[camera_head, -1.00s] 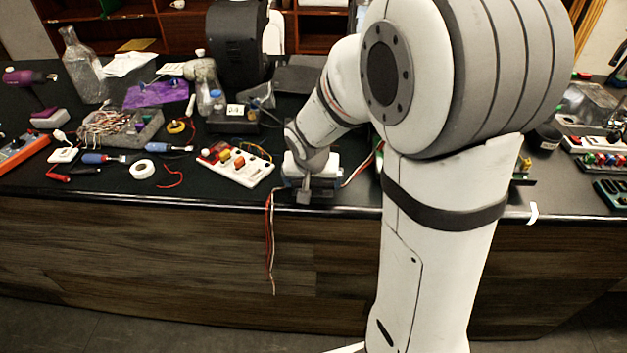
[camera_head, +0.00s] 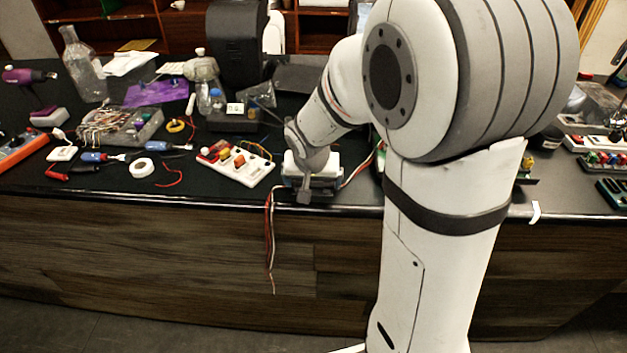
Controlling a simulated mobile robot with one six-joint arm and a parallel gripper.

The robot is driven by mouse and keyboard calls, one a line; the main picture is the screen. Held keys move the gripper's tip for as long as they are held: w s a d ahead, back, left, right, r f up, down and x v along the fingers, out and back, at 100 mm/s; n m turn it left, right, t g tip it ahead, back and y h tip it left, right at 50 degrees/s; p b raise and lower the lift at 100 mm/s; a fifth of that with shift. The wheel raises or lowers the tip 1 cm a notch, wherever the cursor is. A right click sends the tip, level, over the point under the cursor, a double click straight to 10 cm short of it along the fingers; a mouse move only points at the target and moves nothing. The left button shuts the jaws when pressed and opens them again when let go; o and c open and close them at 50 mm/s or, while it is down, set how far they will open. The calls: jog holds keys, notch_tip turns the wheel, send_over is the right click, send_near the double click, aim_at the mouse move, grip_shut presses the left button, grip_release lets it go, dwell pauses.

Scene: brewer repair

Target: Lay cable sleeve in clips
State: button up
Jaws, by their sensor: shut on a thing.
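My gripper (camera_head: 304,194) points down at the front edge of the bench, at a small white and grey unit (camera_head: 325,172). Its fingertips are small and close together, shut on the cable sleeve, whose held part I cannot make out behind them. Red and white strands of the cable sleeve (camera_head: 269,240) hang over the bench's front edge just left of the gripper. Red and white wires (camera_head: 358,168) also run from the unit's right side towards my arm. The clips cannot be made out.
A white board with coloured blocks (camera_head: 236,163) lies just left of the gripper. A white tape roll (camera_head: 141,168), screwdrivers (camera_head: 97,157) and a grey tray of wires (camera_head: 146,128) lie further left.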

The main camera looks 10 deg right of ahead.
jog(key=o, duration=0.6)
jog(key=v, duration=0.7)
jog(key=shift+s+a+r, duration=0.1)
jog(key=shift+s+r, duration=0.05)
jog(key=shift+r, duration=0.2)
jog(key=s+n, duration=0.1)
jog(key=s, duration=0.4)
jog(key=s+d+r+n+g+y, duration=0.1)
jog(key=s, duration=0.5)
jog(key=s+n, duration=0.1)
jog(key=s, duration=0.5)
jog(key=shift+s+d+r+n+g, duration=0.15)
jog(key=shift+d+r+n+g, duration=0.05)
jog(key=shift+d+n+g, duration=0.1)
